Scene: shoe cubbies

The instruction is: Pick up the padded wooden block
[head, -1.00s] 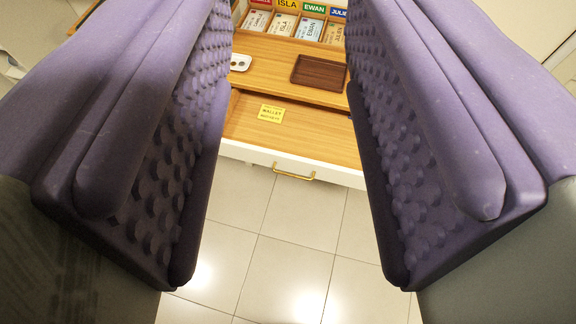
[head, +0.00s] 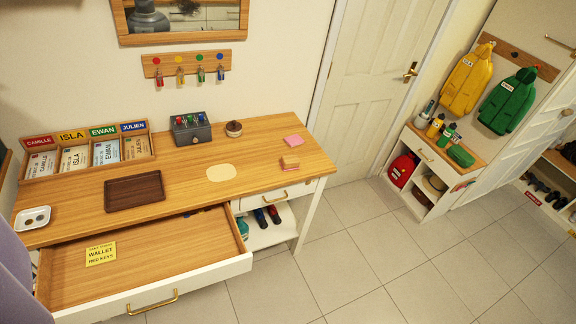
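A small light wooden block (head: 290,160) with a pinkish layer at its underside sits near the right end of the wooden desk top (head: 250,142). A flat pink pad (head: 293,141) lies just behind it. Only a purple sliver of my gripper (head: 14,280) shows at the lower left edge, far from the block. Its other finger is out of view, so its opening is hidden.
An open drawer (head: 160,265) with a yellow note juts out at the front left. A brown tray (head: 134,192), a grey box (head: 190,128) and a round dark-topped item (head: 233,128) stand on the desk. The tiled floor (head: 340,240) to the right is clear.

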